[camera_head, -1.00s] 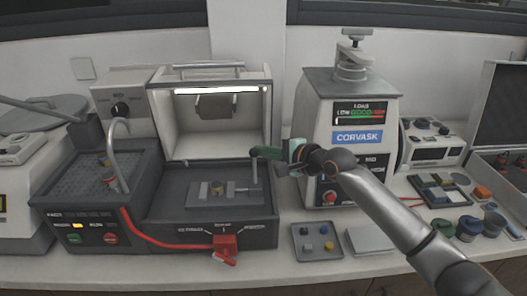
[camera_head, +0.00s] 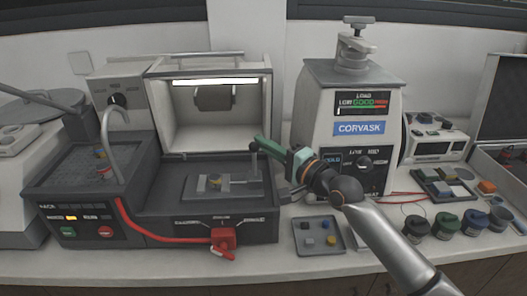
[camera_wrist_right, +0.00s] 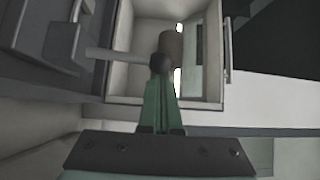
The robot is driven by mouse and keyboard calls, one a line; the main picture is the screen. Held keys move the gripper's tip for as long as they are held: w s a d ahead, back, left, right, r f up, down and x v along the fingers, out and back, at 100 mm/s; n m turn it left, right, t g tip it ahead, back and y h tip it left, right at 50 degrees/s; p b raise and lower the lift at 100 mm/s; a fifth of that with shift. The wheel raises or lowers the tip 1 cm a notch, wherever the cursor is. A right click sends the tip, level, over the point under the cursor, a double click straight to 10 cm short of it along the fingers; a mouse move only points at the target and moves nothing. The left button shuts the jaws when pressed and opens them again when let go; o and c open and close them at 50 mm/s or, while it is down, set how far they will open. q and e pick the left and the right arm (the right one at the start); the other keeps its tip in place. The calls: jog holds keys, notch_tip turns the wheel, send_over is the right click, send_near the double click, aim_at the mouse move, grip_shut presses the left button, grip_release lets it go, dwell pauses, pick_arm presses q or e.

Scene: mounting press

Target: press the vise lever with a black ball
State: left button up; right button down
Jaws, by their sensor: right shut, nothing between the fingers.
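The vise (camera_head: 213,188) sits on the dark bed of the open-fronted machine. Its thin grey lever (camera_head: 254,168) stands upright at the vise's right end, topped by a black ball (camera_head: 253,147). In the right wrist view the ball (camera_wrist_right: 161,63) is at the fingertips, and the lever rod runs left from it to the vise. My right gripper (camera_head: 262,143) has green fingers, shut and empty, with tips at the ball from the right. The wrist view shows the fingers (camera_wrist_right: 160,80) together, overlapping the ball's lower edge. Contact cannot be told. My left gripper is out of view.
The machine's lit hood (camera_head: 213,112) stands behind the vise. A curved grey pipe (camera_head: 112,140) rises at left. A red connector (camera_head: 223,238) is on the front. The CORVASK press (camera_head: 320,125) stands right of the machine. A small tray (camera_head: 318,249) lies in front.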

aim_at(258, 149)
jog(key=s+n+t+y+b, duration=0.1)
jog(key=b, duration=0.4)
jog(key=s+f+n+y+b, duration=0.1)
jog(key=s+n+b, duration=0.1)
jog(key=b, duration=0.2)
jog(key=shift+n+t+y+b, duration=0.3)
jog(key=shift+t+y+b, duration=0.05)
jog(key=shift+t+y, duration=0.05)
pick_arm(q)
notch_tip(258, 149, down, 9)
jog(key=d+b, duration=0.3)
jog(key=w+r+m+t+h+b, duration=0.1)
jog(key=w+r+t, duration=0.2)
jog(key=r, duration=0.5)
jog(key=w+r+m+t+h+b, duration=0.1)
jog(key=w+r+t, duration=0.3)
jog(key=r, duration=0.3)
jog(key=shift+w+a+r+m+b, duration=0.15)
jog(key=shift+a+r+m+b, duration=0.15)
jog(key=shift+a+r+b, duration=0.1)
pick_arm(e)
jog(key=shift+s+f+n+y, duration=0.15)
jog(key=shift+s+n+y, duration=0.75)
jog(key=shift+s, duration=0.7)
jog(key=shift+f, duration=0.15)
